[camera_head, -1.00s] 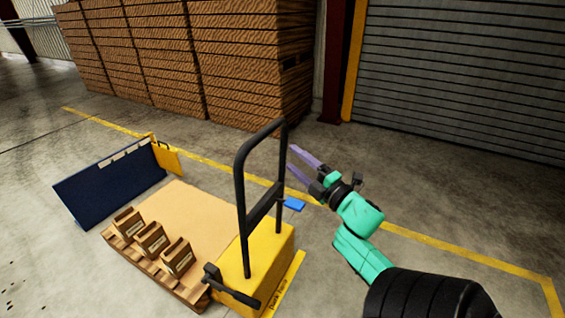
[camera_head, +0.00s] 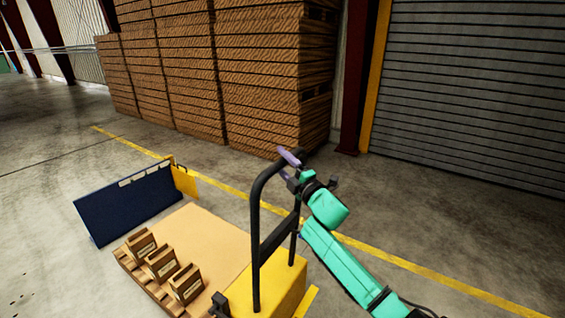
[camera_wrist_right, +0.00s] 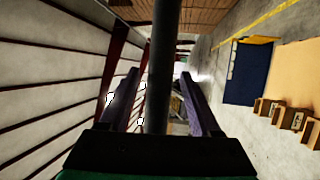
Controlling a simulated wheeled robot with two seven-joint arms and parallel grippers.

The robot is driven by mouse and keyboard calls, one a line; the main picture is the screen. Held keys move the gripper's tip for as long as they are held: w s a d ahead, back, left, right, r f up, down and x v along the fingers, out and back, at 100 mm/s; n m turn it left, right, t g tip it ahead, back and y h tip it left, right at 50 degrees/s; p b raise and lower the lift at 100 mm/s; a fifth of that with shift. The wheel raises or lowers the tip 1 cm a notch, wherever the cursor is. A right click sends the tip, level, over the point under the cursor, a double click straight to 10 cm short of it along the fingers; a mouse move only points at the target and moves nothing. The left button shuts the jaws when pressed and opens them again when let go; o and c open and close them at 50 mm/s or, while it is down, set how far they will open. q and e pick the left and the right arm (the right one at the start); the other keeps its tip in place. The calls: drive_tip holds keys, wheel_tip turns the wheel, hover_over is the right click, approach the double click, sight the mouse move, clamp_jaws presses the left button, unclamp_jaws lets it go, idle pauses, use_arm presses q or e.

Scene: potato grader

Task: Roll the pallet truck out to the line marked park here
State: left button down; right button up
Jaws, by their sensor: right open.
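The pallet truck has a yellow body (camera_head: 283,286) and a tall black loop handle (camera_head: 256,235), standing at bottom centre in the head view. My right gripper (camera_head: 290,159) is at the top right of the handle loop. In the right wrist view, the black handle bar (camera_wrist_right: 164,65) runs between the two purple fingers, which are open with gaps on both sides. A yellow strip (camera_head: 308,303) lies beside the truck's body, mostly out of frame; no lettering is readable. My left gripper is not in view.
Stacked brown crates (camera_head: 260,80) and a grey shutter (camera_head: 475,85) line the back. Floor at right is clear.

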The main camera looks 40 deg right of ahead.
clamp_jaws()
drive_tip(key=shift+f, duration=0.1)
idle(1.2)
